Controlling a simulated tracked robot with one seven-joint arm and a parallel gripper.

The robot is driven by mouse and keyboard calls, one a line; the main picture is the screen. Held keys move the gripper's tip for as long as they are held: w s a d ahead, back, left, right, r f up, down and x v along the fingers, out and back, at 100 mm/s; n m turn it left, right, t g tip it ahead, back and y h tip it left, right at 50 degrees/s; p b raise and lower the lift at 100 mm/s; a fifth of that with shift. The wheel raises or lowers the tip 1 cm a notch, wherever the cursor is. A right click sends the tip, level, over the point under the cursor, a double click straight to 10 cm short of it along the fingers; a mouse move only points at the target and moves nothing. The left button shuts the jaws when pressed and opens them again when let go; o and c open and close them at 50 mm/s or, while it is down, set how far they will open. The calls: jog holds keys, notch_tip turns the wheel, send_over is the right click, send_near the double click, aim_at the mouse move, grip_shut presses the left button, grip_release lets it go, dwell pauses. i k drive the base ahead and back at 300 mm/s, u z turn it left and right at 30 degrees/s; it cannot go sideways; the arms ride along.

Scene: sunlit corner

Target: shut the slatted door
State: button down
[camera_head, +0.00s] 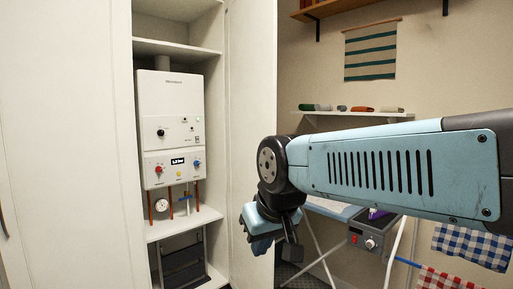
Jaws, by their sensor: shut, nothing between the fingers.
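A tall white cabinet (178,226) stands open at the left of the middle. Its white door (250,90) stands swung out on the right side of the opening, and I see a plain face with no slats I can make out. My gripper (262,243) is shut and empty, pointing down in front of the lower part of this door in the picture. I cannot tell whether it touches the door. My arm comes in from the right and hides part of the room behind it.
A white boiler (170,125) with knobs and copper pipes hangs inside the cabinet, above a gauge (162,205). A plain white panel (62,130) fills the left. Behind my arm are an ironing board (333,209), a grey control box (369,236), checked cloths (470,246) and a wall shelf (352,114).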

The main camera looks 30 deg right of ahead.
aim_at(251, 61)
jog(key=z, duration=0.35)
jog(key=i, duration=0.95)
jog(key=z, duration=0.65)
jog(key=i, duration=0.4)
jog(key=z, duration=0.25)
